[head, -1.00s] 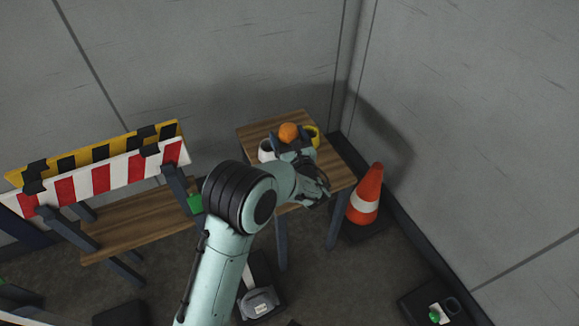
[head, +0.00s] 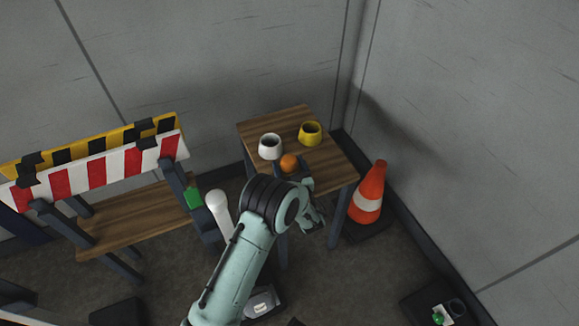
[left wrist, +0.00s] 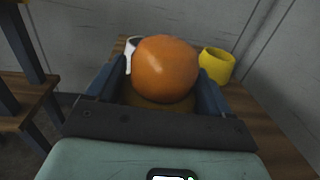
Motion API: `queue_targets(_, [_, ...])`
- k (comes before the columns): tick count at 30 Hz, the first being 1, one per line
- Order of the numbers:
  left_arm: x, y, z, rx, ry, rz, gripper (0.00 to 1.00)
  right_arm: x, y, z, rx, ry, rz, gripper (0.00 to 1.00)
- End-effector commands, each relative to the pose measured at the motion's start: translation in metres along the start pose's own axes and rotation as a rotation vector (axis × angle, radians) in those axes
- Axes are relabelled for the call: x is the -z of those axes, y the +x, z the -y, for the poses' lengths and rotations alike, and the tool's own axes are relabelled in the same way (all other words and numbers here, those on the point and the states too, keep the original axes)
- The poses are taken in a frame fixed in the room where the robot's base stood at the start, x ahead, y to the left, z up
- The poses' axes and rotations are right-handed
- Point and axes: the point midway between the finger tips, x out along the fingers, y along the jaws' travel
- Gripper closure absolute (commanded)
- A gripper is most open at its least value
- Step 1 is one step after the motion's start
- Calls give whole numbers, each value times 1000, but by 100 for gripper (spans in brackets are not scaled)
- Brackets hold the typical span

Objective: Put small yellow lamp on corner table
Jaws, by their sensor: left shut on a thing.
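The small lamp shows as an orange ball-like top (head: 289,163), also in the left wrist view (left wrist: 165,68), with a dull yellow part below it. My left gripper (head: 290,167) is shut on it, one dark finger on each side in the left wrist view (left wrist: 162,100). The lamp is at the front part of the wooden corner table (head: 272,125). I cannot tell whether its base touches the tabletop. The lamp's lower part is mostly hidden by the gripper. My right gripper is not in view.
A white cup (head: 270,147) and a yellow cup (head: 310,133) stand on the table behind the lamp. A traffic cone (head: 369,193) stands right of the table. A striped barrier (head: 95,170) and wooden bench (head: 140,220) are left. Bare tabletop lies at the back and right.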

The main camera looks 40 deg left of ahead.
Motion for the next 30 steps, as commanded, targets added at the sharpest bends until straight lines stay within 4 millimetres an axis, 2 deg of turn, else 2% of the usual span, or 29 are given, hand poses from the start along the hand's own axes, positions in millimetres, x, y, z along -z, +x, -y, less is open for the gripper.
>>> queue_targets(9, [1, 0, 1, 0, -2, 3, 61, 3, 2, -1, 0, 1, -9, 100])
queue_targets(10, [2, 0, 0, 1, -1, 0, 16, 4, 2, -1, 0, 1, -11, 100])
queue_targets(12, [1, 0, 0, 1, -1, 0, 0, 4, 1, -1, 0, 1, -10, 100])
queue_targets(22, [-3, -3, 1, 1, 0, 0, 0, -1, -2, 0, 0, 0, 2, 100])
queue_targets(26, [-2, -24, 2, 5, 1, -2, 0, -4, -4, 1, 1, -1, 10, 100])
queue_targets(30, [-2, -55, 2, 6, 2, -2, 0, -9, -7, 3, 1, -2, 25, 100])
